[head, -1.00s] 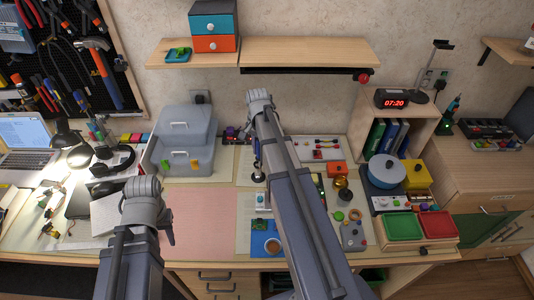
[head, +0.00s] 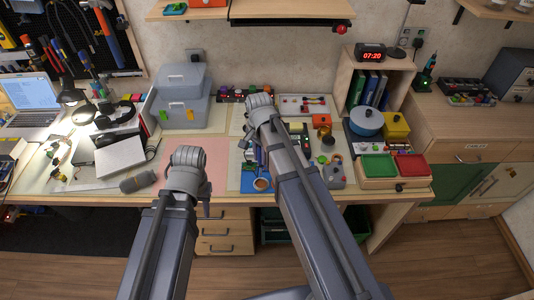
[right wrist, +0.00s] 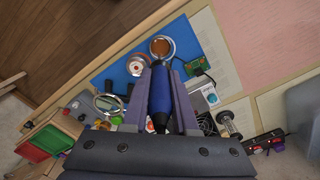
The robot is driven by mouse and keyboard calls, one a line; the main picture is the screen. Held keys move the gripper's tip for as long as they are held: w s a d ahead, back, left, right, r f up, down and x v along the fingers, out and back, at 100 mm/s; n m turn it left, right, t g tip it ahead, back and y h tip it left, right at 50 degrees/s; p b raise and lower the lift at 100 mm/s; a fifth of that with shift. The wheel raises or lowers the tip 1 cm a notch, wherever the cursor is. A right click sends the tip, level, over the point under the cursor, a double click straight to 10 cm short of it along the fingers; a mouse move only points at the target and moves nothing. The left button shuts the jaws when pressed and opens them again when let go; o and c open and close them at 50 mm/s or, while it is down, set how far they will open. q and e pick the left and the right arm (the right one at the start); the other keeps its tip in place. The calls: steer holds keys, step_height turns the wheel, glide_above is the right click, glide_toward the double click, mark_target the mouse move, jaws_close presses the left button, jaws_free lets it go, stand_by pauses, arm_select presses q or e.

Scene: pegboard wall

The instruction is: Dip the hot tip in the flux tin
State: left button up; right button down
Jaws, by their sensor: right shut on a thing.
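A soldering iron with a blue grip (right wrist: 160,90) is clamped between the two fingers of my right gripper (right wrist: 160,88) in the right wrist view. Its far end points toward the blue mat; the hot tip itself is too small to make out. A round tin with brown contents and a metal rim (right wrist: 162,47), which looks like the flux tin, sits on the mat just beyond the iron; it also shows in the head view (head: 262,183). I cannot tell whether the tip touches it. My left gripper (head: 190,160) is over the front of the desk, its jaws hidden.
The blue mat (right wrist: 118,67) also carries a white-and-red round item (right wrist: 137,63) and a green circuit board (right wrist: 197,66). A ring-shaped stand (right wrist: 110,103) is left of the iron. Green (head: 378,167) and red (head: 411,167) trays stand at the desk's right.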

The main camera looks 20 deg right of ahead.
mark_target(261, 167)
steer(key=shift+f, duration=0.1)
steer(key=shift+f+b, duration=2.35)
steer(key=shift+b, duration=0.1)
steer(key=shift+f+b, duration=0.6)
stand_by(0.8)
steer(key=shift+r, duration=0.1)
steer(key=shift+r+p, duration=2.4)
steer(key=shift+p, duration=0.1)
